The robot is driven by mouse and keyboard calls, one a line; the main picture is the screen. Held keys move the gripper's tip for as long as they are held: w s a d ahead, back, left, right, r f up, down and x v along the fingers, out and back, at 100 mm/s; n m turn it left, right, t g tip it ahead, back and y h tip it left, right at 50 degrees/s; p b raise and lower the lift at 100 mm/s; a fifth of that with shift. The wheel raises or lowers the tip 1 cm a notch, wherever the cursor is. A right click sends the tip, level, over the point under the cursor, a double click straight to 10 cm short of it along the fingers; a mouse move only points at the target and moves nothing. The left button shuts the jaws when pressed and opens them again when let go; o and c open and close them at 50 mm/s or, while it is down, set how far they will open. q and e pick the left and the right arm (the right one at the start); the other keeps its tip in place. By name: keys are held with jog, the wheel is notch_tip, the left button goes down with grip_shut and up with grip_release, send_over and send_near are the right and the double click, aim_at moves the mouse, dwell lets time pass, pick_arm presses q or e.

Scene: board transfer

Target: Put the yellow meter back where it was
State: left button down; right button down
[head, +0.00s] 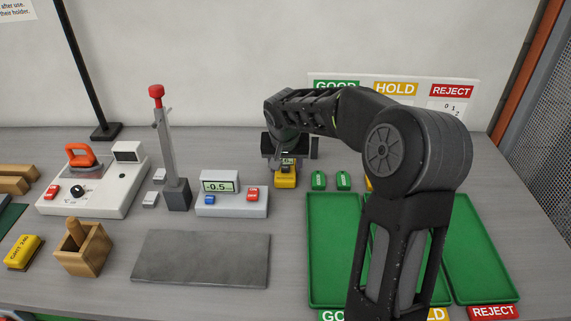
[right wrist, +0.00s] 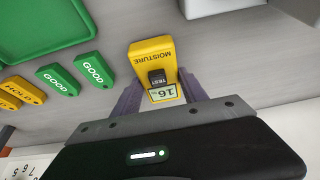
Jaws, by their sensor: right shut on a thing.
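The yellow meter (head: 286,179), marked MOISTURE, is at the back of the bench, between the small display unit and the green tags. In the right wrist view the meter (right wrist: 152,62) shows its TEST button and a small display reading about 16. My right gripper (head: 288,158) reaches over it from above, and its two fingers (right wrist: 160,93) are shut on the meter's display end. The meter's lower end looks close to the bench top; I cannot tell whether it touches. My left gripper is not in view.
A display unit (head: 232,204) reading -0.5 and a grey plate (head: 200,260) lie left of the meter. GOOD tags (head: 318,180) stand to its right. Green trays (head: 322,296) fill the right front, partly hidden by my right arm. A wooden holder (head: 84,262) stands at left.

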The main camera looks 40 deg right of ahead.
jog(key=shift+f, duration=0.1)
jog(key=c, duration=0.6)
grip_release()
jog(key=shift+a+r, duration=0.1)
jog(key=shift+r, duration=0.35)
jog(key=v, duration=1.1)
jog(key=shift+s+r+b, duration=0.1)
jog(key=shift+r+b, duration=0.1)
jog(key=shift+b, duration=0.2)
